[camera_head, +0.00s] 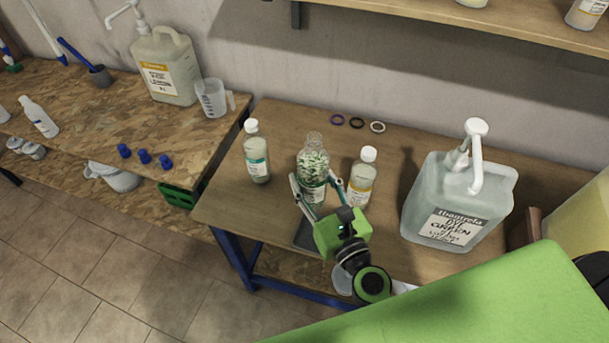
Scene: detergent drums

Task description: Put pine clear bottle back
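A clear bottle of green-and-white contents (314,163), with no coloured cap visible, stands upright near the middle of the right table. My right gripper (313,179) is at this bottle, with one finger on each side of it. I cannot tell whether both fingers touch it. A white-capped bottle with a teal label (256,153) stands to its left. A white-capped bottle with a yellow-orange label (362,177) stands close on its right, beside the right finger. The small labels are too small to read, so I cannot tell which is pine clear. My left gripper is not in view.
A large pump drum labelled dye green (447,203) stands at the right of the table (222,201). Three rings (357,123) lie at the back. A dark flat plate (305,235) is at the front edge. A jug (211,98) and another drum (166,68) stand on the left bench.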

